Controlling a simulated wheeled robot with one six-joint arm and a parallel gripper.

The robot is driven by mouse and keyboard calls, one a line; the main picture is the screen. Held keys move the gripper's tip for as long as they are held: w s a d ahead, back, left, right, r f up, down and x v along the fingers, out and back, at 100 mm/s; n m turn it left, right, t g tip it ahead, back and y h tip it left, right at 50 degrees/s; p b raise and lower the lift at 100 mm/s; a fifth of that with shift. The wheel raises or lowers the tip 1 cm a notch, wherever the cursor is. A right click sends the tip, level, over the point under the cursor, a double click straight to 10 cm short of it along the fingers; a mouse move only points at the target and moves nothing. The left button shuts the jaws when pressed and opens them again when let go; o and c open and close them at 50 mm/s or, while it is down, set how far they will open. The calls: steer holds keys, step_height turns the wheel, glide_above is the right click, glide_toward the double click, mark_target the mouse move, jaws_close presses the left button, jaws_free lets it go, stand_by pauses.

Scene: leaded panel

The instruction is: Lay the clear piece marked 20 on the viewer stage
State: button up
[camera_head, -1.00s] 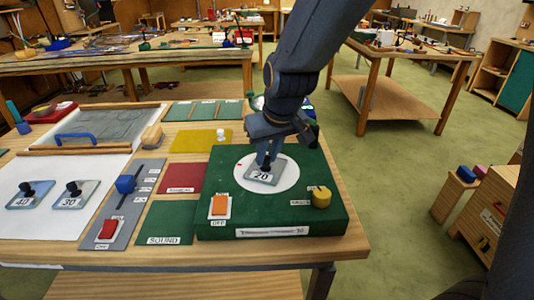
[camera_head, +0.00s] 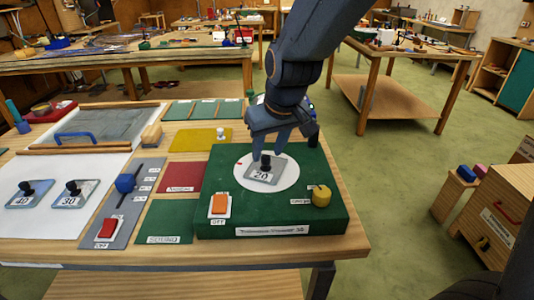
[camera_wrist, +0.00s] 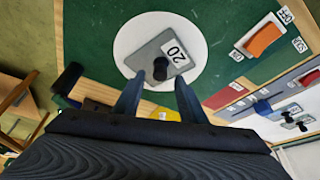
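The clear piece marked 20 (camera_head: 262,175) lies flat on the round white viewer stage (camera_head: 285,183), its black knob upright. The stage sits on top of the green viewer box (camera_head: 270,215). My gripper (camera_head: 269,150) is above and just behind the knob, with its fingers apart and nothing between them. In the wrist view the piece marked 20 (camera_wrist: 180,47) lies within the white disc (camera_wrist: 135,35). There my gripper's two fingers (camera_wrist: 158,100) are spread, with the knob beyond their tips.
The box has an orange switch (camera_head: 219,203) and a yellow knob (camera_head: 321,196). Pieces marked 40 (camera_head: 27,194) and 30 (camera_head: 74,193) lie on a white sheet at left. A grey strip (camera_head: 125,205) with a blue slider and red switch lies between.

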steer(key=v, duration=1)
steer(key=shift+b, duration=0.4)
